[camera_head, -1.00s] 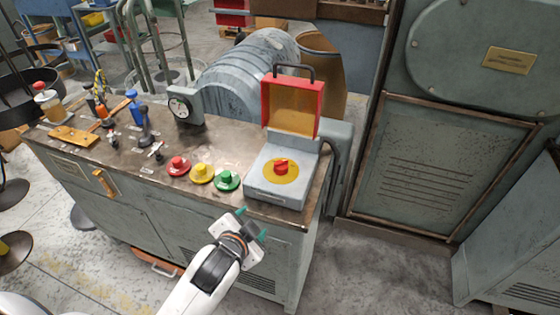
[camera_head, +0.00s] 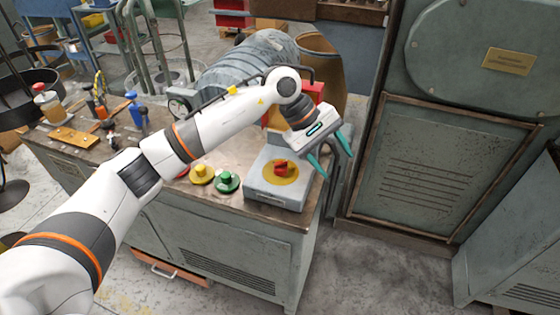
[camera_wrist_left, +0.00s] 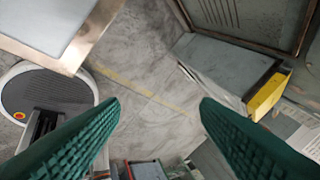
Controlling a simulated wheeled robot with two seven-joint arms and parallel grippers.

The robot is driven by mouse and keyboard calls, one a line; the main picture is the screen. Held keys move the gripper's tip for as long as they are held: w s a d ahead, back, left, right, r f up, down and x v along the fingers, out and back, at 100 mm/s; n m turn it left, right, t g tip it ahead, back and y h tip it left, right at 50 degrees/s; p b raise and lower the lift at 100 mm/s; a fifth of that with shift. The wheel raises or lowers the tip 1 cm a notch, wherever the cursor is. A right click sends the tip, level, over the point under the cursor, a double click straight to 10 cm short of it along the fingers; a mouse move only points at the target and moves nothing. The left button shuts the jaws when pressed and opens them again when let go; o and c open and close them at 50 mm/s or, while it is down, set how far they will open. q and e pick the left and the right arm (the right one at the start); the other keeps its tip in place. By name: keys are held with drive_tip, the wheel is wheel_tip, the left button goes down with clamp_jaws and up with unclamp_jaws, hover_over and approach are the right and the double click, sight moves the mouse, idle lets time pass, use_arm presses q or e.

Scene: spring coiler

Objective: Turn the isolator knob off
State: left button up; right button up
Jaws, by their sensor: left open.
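The red isolator knob (camera_head: 282,168) sits on a yellow disc (camera_head: 272,179) on top of a grey box (camera_head: 276,196) at the right end of the bench. The box's red-framed cover (camera_head: 315,91) stands raised behind it, mostly hidden by my left arm. My left gripper (camera_head: 334,162) is open and empty, above and to the right of the knob, apart from it. Its two green fingers spread wide in the left wrist view (camera_wrist_left: 160,105), with floor between them. I cannot make out the knob in that view. My right gripper is out of view.
Yellow (camera_head: 202,174) and green (camera_head: 227,181) push buttons stand left of the box. Levers and a wooden block (camera_head: 73,137) are at the bench's left end. A large grey cabinet (camera_head: 432,165) stands to the right, with open floor before it.

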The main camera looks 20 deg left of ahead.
sight(280, 162)
use_arm(q)
drive_tip(key=w+a+r+m+y, duration=0.1)
drive_tip(key=w+a+r+y, duration=0.15)
drive_tip(key=a, duration=0.45)
drive_tip(key=w+a+r+y, duration=0.1)
drive_tip(key=a+y, duration=0.3)
drive_tip(key=a, duration=0.2)
wheel_tip(280, 162, down, 12)
drive_tip(key=shift+d+f+p, duration=0.1)
drive_tip(key=shift+d+p, duration=0.05)
drive_tip(key=shift+p, duration=0.85)
drive_tip(key=shift+w, duration=0.1)
drive_tip(key=c, duration=1)
drive_tip(key=shift+o, duration=0.2)
